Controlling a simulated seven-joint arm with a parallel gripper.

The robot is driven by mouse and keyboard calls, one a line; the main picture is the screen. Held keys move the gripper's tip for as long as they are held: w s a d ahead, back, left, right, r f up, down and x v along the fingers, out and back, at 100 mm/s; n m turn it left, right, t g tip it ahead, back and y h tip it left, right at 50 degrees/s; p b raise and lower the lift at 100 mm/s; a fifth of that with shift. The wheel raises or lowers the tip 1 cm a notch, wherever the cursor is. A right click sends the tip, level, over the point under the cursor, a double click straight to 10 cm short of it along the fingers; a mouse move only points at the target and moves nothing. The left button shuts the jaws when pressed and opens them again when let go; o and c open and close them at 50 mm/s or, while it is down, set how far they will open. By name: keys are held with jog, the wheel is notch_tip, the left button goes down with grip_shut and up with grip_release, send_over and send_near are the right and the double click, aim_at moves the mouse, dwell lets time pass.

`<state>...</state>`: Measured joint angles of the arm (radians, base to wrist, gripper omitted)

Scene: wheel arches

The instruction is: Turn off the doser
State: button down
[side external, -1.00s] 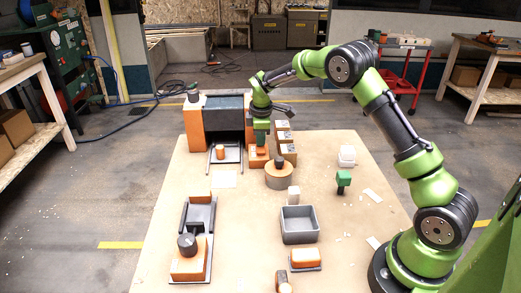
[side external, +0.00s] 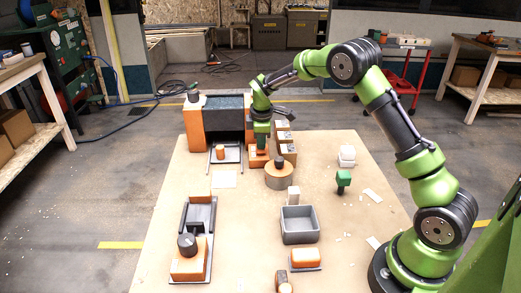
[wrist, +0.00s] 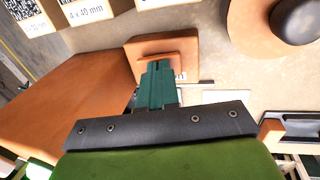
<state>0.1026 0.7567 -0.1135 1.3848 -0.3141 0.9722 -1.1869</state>
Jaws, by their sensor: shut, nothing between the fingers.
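My gripper (side external: 262,150) points down at a small orange block (side external: 257,160) just right of the large orange machine with a dark front. In the wrist view its green fingers (wrist: 158,66) are closed together with nothing between them. They are at the orange block (wrist: 185,48), beside a thin raised orange plate on it; I cannot tell whether they touch it. A thin grey rod sticks out near the fingertips. No label shows which thing is the doser, and the fingers hide part of the block.
Labelled boxes (side external: 287,147) stand close to the right of my gripper. A round orange piece with a dark knob (side external: 279,174) stands in front. The large orange machine (side external: 194,124) is at left. A grey bin (side external: 299,226) is nearer the camera.

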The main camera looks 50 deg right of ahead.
jog(key=shift+a+f, duration=0.1)
notch_tip(320, 180, up, 14)
jog(key=s+a, duration=0.2)
dwell(0.4)
jog(key=shift+d, duration=0.1)
jog(key=shift+w+d, duration=0.4)
send_near(262, 152)
jog(key=w+d+f, duration=0.2)
jog(key=f, duration=0.1)
jog(key=w+d+f, duration=0.1)
jog(key=f, duration=0.1)
jog(key=shift+w, duration=0.1)
jog(key=shift+w+d+f, duration=0.1)
jog(key=shift+w+f, duration=0.05)
jog(key=shift+f, duration=0.35)
